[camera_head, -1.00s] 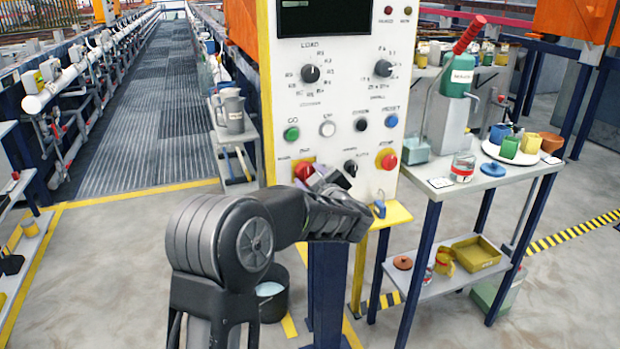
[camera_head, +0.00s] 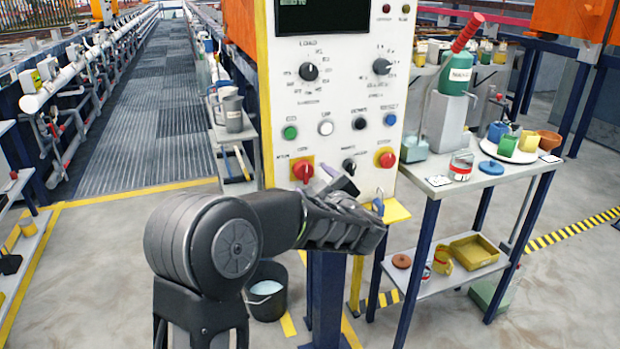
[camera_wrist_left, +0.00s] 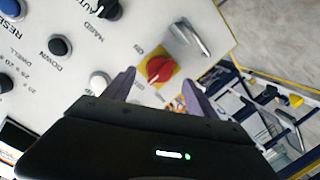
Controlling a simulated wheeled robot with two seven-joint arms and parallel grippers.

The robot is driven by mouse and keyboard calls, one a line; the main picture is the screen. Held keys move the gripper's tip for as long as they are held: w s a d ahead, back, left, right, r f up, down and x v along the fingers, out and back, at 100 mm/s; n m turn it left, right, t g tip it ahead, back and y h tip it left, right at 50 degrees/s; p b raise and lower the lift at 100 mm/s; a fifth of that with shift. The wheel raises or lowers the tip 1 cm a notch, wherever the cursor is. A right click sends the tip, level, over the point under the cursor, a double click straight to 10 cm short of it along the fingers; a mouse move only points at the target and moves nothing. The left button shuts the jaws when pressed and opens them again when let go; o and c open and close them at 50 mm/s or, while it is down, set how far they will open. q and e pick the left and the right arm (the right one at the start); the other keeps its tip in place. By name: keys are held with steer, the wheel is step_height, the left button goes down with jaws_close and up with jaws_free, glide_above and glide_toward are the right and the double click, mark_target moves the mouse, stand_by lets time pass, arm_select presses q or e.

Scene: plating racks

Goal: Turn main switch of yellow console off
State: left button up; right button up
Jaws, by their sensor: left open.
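The yellow console (camera_head: 232,22) has a white front panel with a yellow side edge. Its main switch, a red rotary knob on a yellow plate (camera_head: 303,170), sits at the panel's lower left. My left gripper (camera_head: 328,184) is open, just right of and below the switch in the head view, partly hidden by its own wrist. In the left wrist view the red knob (camera_wrist_left: 158,68) lies beyond and between the two open fingertips (camera_wrist_left: 157,87), apparently not touched. A pale mark shows on the knob. My right gripper is not in view.
A black knob (camera_head: 348,165) and a second red control on yellow (camera_head: 386,159) sit to the right. A grey metal handle (camera_wrist_left: 188,40) juts from the panel near the switch. A shelf table (camera_head: 440,189) with containers stands right; a black bucket (camera_head: 266,300) is below.

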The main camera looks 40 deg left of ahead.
arm_select(q)
steer(key=v, duration=0.3)
stand_by(0.5)
